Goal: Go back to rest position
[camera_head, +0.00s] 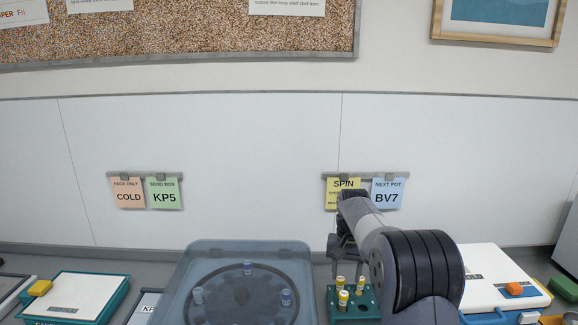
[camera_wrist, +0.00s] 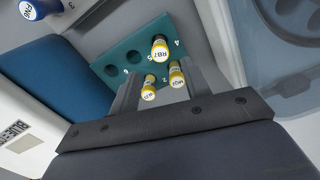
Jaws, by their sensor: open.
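My gripper (camera_head: 345,250) hangs fingers-down just behind and above a green tube rack (camera_head: 352,317) in the head view. In the wrist view, my gripper (camera_wrist: 165,78) is open, with its two fingers spread and nothing clearly held between them. The rack (camera_wrist: 118,55) shows several numbered holes there. Three yellow-capped tubes stand in it: one labelled RB.7 (camera_wrist: 160,47), one at the right (camera_wrist: 177,76) and one nearer (camera_wrist: 149,88). The tubes also show in the head view (camera_head: 343,298). My forearm hides part of the scene to the right.
A clear-lidded machine with a round rotor (camera_head: 247,290) stands left of the rack and holds several tubes. A teal-edged case (camera_head: 80,297) is at far left; a white case with an orange latch (camera_head: 490,270) is at right. A card reading BV7 (camera_head: 388,194) hangs behind my arm.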

